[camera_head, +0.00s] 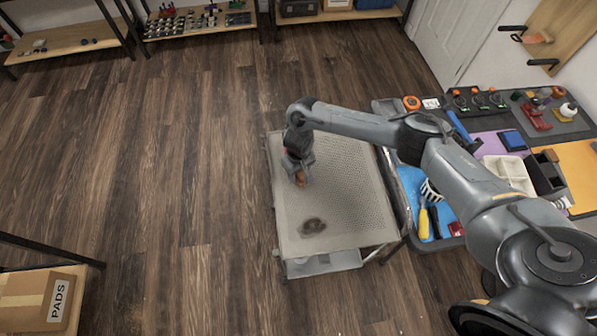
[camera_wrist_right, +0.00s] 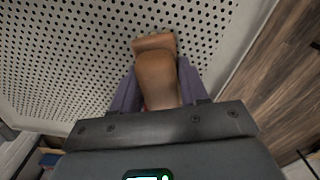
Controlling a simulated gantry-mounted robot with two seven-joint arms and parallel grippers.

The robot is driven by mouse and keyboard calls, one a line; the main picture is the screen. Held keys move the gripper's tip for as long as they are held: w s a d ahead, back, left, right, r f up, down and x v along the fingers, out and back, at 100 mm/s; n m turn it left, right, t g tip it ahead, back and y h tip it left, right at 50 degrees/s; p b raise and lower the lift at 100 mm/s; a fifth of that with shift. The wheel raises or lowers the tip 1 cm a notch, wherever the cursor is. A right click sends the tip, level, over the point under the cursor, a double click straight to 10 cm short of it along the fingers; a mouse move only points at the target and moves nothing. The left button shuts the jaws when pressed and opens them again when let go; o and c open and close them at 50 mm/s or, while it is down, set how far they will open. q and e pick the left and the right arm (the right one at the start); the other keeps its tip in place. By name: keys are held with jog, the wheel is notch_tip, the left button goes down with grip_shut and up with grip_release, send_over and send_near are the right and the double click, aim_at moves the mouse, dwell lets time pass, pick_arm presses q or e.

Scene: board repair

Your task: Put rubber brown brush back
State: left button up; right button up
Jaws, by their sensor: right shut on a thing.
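My right gripper (camera_head: 299,170) is over the far left part of the grey perforated cart top (camera_head: 345,175). It is shut on the brown brush (camera_wrist_right: 157,78). In the right wrist view the brush sits between the two purple-grey fingers, with its brown end pointing away from the wrist over the perforated surface. In the head view only a small orange-brown bit of it shows below the fingers. I cannot tell whether the brush touches the cart top. My left gripper is not in view.
To the right, a crowded workbench holds a blue tray (camera_head: 411,182) with a yellow-handled tool (camera_head: 423,222), a white divided box (camera_head: 508,172) and several tools. My right arm passes over it. The wooden floor at left is clear.

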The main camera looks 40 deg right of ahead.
jog(key=shift+f, duration=0.1)
jog(key=o, duration=0.9)
